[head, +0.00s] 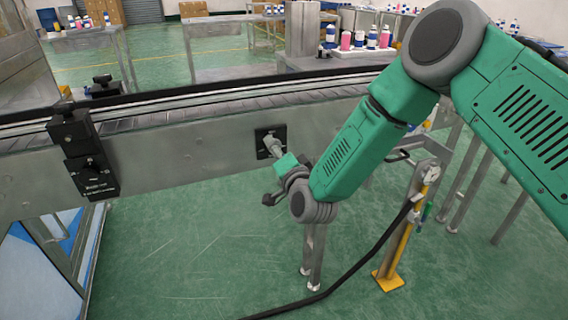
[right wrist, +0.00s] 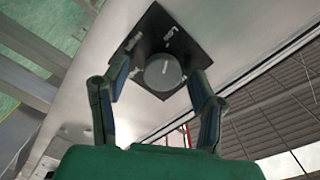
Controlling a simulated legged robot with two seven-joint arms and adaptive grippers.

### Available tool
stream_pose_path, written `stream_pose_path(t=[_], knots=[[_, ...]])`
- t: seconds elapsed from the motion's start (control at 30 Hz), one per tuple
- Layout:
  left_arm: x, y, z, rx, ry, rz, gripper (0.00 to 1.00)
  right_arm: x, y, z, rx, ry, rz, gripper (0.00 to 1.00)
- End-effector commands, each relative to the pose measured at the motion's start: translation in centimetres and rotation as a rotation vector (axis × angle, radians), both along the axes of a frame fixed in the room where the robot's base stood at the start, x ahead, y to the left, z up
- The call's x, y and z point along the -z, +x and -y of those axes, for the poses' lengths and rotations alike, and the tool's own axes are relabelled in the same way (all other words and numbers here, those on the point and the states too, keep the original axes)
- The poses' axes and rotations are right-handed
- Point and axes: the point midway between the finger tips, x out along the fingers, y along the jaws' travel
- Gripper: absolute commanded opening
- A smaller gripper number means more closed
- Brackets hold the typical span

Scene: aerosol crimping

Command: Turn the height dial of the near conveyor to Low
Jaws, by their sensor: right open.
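The height dial (right wrist: 160,74) is a round grey knob on a square black plate (right wrist: 185,45) fixed to the side of the near conveyor (head: 190,150). A "Low" label shows on the plate beside the knob, with other labels that are too small to read. In the head view the plate (head: 262,135) is partly covered by my right gripper (head: 272,147). In the right wrist view my right gripper (right wrist: 158,82) is open, with its fingers on either side of the dial and visible gaps to the knob. I cannot tell the dial's setting. My left gripper is out of view.
A black bracket (head: 85,150) is mounted on the conveyor's side at the left. A yellow post (head: 395,250) with a black cable stands below my right arm. Tables with bottles and cans (head: 358,42) stand behind the conveyor. Green floor is open in front.

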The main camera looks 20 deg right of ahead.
Motion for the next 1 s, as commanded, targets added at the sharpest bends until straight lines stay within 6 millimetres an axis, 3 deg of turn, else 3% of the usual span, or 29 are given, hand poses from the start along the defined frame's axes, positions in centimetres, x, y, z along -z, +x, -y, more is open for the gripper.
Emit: stream_pose_path(t=[0.3, 0.5, 1.0], knots=[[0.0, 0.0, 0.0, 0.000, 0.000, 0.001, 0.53, 0.2, -6.7, 0.2, -0.001, 0.000, -0.008, 0.53], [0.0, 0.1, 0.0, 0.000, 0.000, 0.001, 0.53, 0.3, -9.6, 0.2, -0.003, -0.001, -0.007, 0.53], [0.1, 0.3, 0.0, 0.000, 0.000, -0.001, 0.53, 0.3, -10.5, 0.3, -0.002, -0.001, -0.006, 0.53]])
